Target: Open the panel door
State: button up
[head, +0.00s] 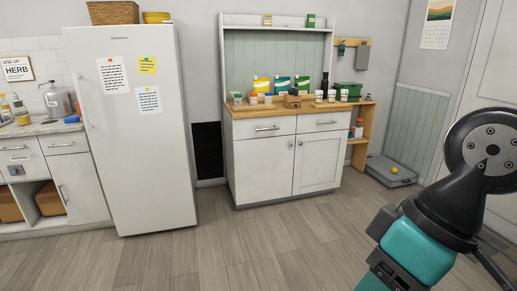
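A white cabinet (231,165) stands against the back wall with two drawers above two doors. Its right door (319,165) has a framed, recessed panel and a small dark knob at its upper left. Its left door (263,175) looks flat, with a knob at its upper right. Both doors are shut. A white room door (497,60) at the right edge is cut off by the frame and partly behind my arm; I cannot tell its handle. My arm's dark, round end link shows at the right, well in front of the cabinet. The gripper fingers are not in view.
A white fridge (150,160) stands left of the cabinet. Packets and jars cover the wooden countertop (240,111). Right of it are a wooden side shelf (365,130) and a grey floor scale (395,172) with a yellow ball (393,170). The wooden floor (240,240) in front is clear.

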aim_at(319, 158)
jog(key=z, duration=0.1)
jog(key=i, duration=2)
jog(key=z, duration=0.4)
jog(key=i, duration=1.75)
jog(key=z, duration=0.2)
